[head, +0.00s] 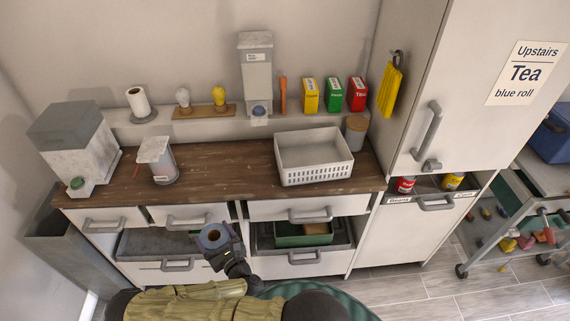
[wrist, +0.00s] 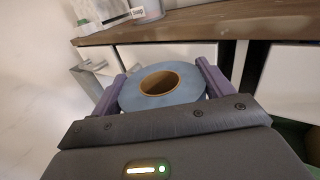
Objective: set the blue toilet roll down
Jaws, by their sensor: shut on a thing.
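The blue toilet roll (head: 213,238) is held in front of the drawers, with its brown core facing up. In the wrist view the roll (wrist: 185,92) sits between the two purple fingers of my gripper (wrist: 163,88), which press on its sides. My gripper (head: 216,240) is shut on it in the head view, below the counter's front edge. The wooden counter (head: 225,170) lies beyond and above the roll. The roll touches nothing else that I can see.
A white basket (head: 316,176) stands on the counter's right part, and a grey-white canister (head: 157,160) on its left part. The counter between them is bare. Open drawers (head: 303,257) stick out below, one holding a green tray (head: 290,241). A rolling rack (head: 500,225) stands at right.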

